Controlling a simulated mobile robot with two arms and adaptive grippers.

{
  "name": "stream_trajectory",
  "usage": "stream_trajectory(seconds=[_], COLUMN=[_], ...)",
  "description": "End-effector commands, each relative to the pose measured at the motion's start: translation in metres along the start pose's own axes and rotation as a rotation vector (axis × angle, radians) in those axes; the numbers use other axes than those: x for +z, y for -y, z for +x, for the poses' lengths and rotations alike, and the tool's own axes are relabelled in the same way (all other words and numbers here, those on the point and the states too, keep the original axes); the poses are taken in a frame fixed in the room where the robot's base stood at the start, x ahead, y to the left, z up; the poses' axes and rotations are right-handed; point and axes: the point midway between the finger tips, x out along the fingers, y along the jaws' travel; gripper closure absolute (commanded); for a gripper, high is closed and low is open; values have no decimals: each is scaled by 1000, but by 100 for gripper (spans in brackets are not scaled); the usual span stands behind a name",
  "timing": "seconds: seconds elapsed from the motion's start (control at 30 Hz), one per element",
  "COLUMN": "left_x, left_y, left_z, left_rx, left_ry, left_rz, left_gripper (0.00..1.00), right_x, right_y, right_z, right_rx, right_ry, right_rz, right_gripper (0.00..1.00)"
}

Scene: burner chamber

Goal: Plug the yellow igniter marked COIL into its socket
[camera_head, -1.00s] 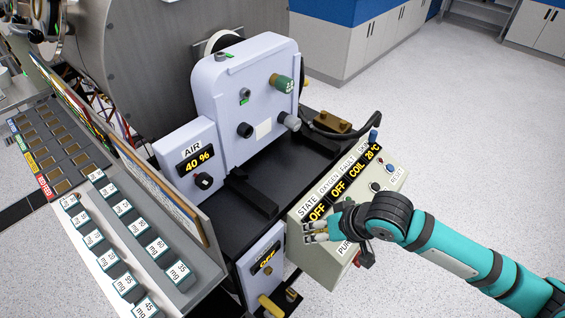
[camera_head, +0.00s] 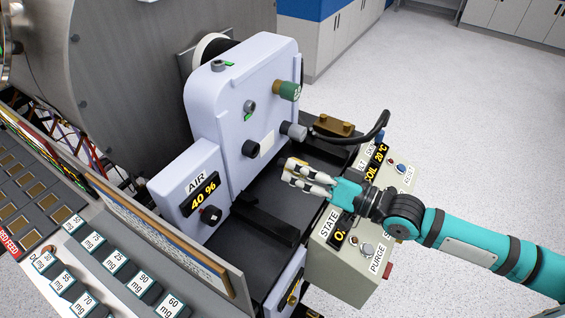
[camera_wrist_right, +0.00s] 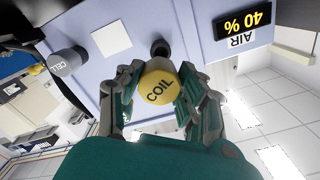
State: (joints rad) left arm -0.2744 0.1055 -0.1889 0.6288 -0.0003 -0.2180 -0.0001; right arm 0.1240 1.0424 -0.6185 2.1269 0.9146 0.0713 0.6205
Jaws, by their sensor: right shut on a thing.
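The yellow igniter marked COIL (camera_wrist_right: 159,88) shows in the right wrist view between the fingers of my right gripper (camera_wrist_right: 163,88), which is shut on it. Its lettered round end faces the wrist camera; its far end is hidden. In the head view my right gripper (camera_head: 290,174) is in front of the pale burner housing (camera_head: 222,120), above the black shelf, apart from the housing. My left gripper is not in view.
A grey plug marked CELL (camera_wrist_right: 62,64) and a green plug (camera_head: 288,91) stick out of the housing. The AIR box (camera_head: 188,187) is at left. A control box (camera_head: 340,275) lies under my right arm. A black bar (camera_head: 250,220) lies on the shelf.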

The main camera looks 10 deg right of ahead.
Motion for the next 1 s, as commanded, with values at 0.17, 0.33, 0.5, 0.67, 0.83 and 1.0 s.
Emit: stream_trajectory(seconds=[0.17,0.33,0.5,0.67,0.83,1.0], left_x=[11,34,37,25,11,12], left_y=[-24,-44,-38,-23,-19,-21], left_z=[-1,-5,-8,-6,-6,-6], left_rx=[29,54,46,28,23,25], left_ry=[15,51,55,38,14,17], left_rz=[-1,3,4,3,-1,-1], left_gripper=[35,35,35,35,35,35], right_x=[0,0,2,1,1,1], right_y=[0,0,0,0,0,0], right_z=[0,0,4,19,36,48], right_rx=[-1,0,1,0,1,2], right_ry=[-2,-1,-6,-7,-5,-4], right_rz=[0,1,2,1,2,2], right_gripper=[100,100,100,100,100,100])
